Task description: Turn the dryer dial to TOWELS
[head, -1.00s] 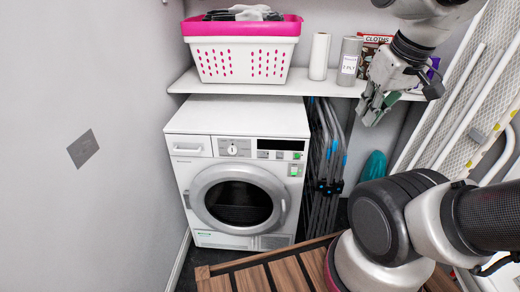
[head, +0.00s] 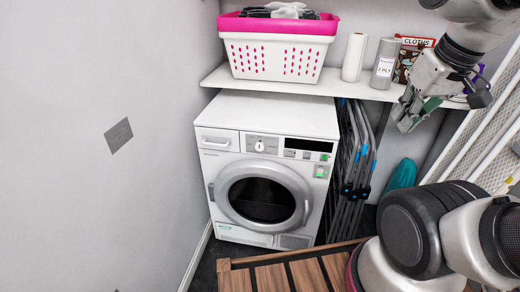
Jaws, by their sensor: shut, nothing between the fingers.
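The white dryer (head: 295,112) stands under the shelf, with a round grey-framed door (head: 263,194) that is shut. Its dial (head: 260,146) is a small round knob on the grey panel at the upper front, right of the drawer. The marks around the dial are too small to read, so I cannot tell which setting it points to. My gripper (head: 404,119) is at the upper right, in front of the shelf's right part, shut and empty. It is well to the right of the dial and apart from the dryer.
A shelf (head: 300,83) above the dryer holds a pink and white basket (head: 277,50), paper rolls (head: 385,62) and a cloths box (head: 408,58). A folded rack (head: 350,170) stands right of the dryer. A wooden slatted top (head: 285,272) lies in front. A wall (head: 110,200) borders the left.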

